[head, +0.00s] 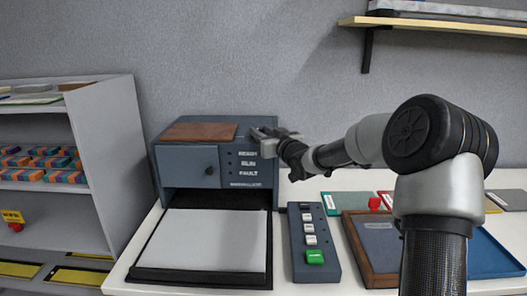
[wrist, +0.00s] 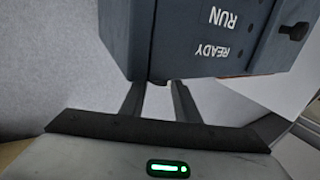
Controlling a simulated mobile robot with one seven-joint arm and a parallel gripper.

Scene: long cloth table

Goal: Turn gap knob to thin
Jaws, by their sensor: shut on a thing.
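The blue-grey machine (head: 232,178) stands on the white table, with a READY, RUN and FAULT panel on its front. My gripper (head: 258,134) reaches in from the right to the machine's upper right edge. In the wrist view the machine (wrist: 190,45) appears upside down, and both fingers of my gripper (wrist: 158,86) reach its top edge. A small dark part, apparently the gap knob (wrist: 157,82), shows between the fingertips, and the fingers are shut on it. Most of it is hidden, so its setting cannot be read. In the head view my gripper covers it.
A small door knob (head: 209,171) sticks out of the machine's front. Below it is a white sheet bed (head: 205,240). A button box (head: 315,245) with a green button stands to the right, beside a brown-framed tray (head: 347,240). A shelf unit (head: 110,140) stands left.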

